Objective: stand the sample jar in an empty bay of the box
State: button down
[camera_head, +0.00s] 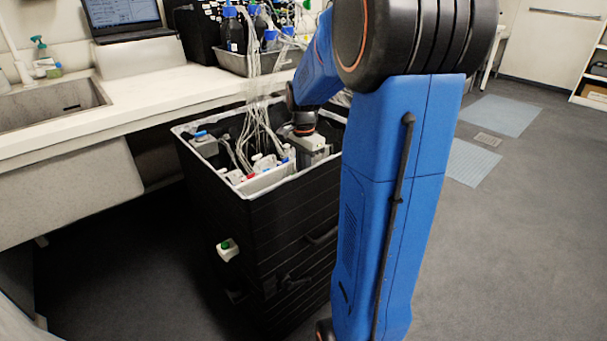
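The box (211,220) is a tall black bin with a pale rim, standing on the floor in front of the bench. Its inside is crowded with tubes, pale fittings and small coloured parts, and bay walls are hard to make out. My gripper (311,147) is a grey block at the end of my blue arm. It reaches down into the right part of the box. Its fingertips are hidden or too small to read, so I cannot tell whether it is open or holds anything. I cannot pick out the sample jar for certain; a blue-topped item (202,135) sits at the box's back left corner.
A white bench (130,112) runs behind, with a sink (45,105), a laptop (122,15) and a metal tray (236,62) of bottles. Tubes run from the bench into the box.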

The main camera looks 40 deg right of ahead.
jog(key=shift+f, duration=0.35)
jog(key=c, duration=1.8)
grip_release()
jog(key=shift+o, duration=0.2)
jog(key=shift+r, duration=4.55)
jog(key=shift+r, duration=0.1)
